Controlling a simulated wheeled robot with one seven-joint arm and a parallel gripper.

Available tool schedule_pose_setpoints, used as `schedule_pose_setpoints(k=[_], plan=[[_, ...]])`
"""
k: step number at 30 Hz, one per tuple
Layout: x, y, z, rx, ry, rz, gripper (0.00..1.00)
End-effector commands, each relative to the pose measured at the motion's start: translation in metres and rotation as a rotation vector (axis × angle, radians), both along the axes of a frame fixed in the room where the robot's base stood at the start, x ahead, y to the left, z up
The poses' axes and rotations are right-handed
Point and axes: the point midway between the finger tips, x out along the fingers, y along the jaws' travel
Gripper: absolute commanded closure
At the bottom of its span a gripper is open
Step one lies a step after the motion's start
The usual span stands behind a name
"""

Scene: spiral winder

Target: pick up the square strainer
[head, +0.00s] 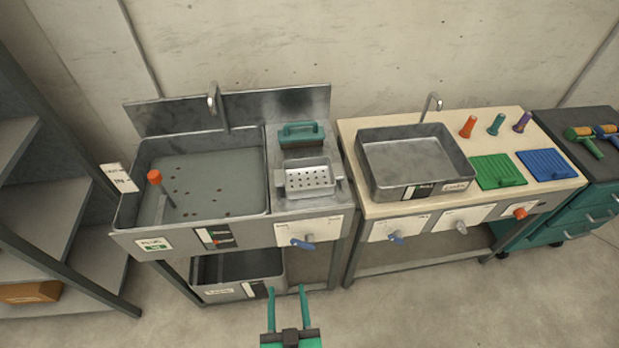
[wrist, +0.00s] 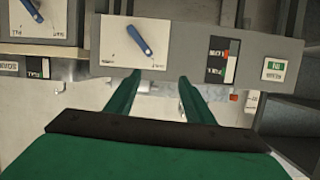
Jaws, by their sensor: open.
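The square strainer (head: 309,179) is a light metal basket with a perforated bottom and side handles. It sits on the metal drainboard to the right of the large left sink, in the head view. My gripper (head: 287,291) has two green fingers, apart and empty. It is low in front of the sink unit, nearer to me than the strainer. In the wrist view, the fingers (wrist: 157,78) point at the unit's front panel with a blue lever (wrist: 139,40). The strainer does not show in the wrist view.
A teal-handled block (head: 302,134) lies behind the strainer. The left sink (head: 262,170) holds water, dark bits and an orange-topped rod (head: 155,178). A lower bin (head: 216,289) stands under it. A second basin (head: 372,187) is on the bench at right, beside green (head: 497,171) and blue (head: 547,164) mats.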

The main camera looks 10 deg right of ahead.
Motion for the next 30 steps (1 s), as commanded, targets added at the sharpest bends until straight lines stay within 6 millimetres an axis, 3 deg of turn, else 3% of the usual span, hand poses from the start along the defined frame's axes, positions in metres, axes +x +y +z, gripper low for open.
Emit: schedule_pose_setpoints(k=[1, 6, 11, 18, 24, 30], plan=[[0.02, 0.001, 0.005, 0.002, -0.005, 0.0, 0.52], [0.076, -0.001, 0.015, 0.007, 0.014, 0.001, 0.52], [0.126, -0.004, 0.035, 0.002, 0.034, 0.005, 0.52], [0.191, -0.01, 0.076, -0.02, 0.064, 0.016, 0.52], [0.222, -0.015, 0.104, -0.04, 0.088, 0.022, 0.52], [0.235, -0.017, 0.112, -0.048, 0.099, 0.023, 0.52]])
